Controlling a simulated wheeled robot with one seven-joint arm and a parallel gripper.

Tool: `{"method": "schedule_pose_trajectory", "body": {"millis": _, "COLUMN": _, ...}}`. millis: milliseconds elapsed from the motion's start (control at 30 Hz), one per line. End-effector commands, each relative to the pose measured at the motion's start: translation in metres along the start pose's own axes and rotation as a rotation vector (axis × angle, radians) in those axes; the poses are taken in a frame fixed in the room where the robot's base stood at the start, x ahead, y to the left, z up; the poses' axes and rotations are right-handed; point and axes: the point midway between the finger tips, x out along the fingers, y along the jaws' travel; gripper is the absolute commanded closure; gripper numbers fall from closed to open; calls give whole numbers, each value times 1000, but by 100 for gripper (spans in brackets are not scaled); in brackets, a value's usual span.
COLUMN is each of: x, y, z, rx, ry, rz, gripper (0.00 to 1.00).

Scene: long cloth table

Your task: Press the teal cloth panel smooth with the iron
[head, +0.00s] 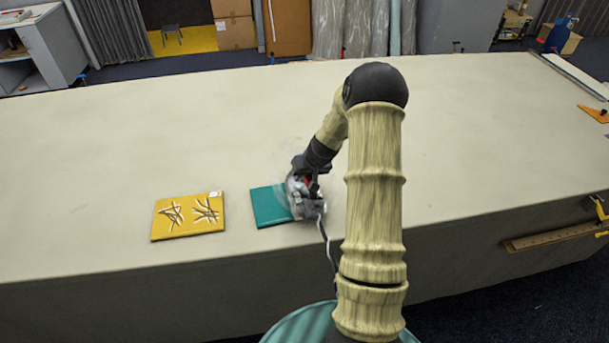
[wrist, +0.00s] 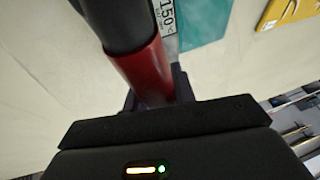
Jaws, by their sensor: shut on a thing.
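The teal cloth panel (head: 268,206) lies near the table's front edge, its right part hidden by the iron and my arm. Its visible left part shows no crease lines. The iron (head: 301,199) is over the panel's right side, with a whitish haze around it; I cannot tell whether its sole touches the cloth. My gripper (head: 311,172) is shut on the iron's handle. In the wrist view the red handle (wrist: 143,70) sits at my gripper, with a "150" label beside it. A corner of the teal panel (wrist: 203,20) shows beyond.
A yellow panel (head: 164,229) with dark and pale crease-like lines lies left of the teal one, a small gap between. The iron's cord (head: 326,243) hangs over the front edge. The long cloth table (head: 120,130) is clear behind and left; an orange set square (head: 594,113) lies far right.

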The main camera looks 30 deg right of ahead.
Motion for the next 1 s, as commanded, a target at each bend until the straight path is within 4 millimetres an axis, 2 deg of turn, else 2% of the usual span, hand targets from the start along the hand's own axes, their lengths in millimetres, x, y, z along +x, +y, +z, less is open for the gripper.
{"method": "schedule_pose_trajectory", "body": {"millis": 1000, "x": 5, "y": 1, "z": 0, "rx": -2, "ry": 6, "rz": 1, "gripper": 100}}
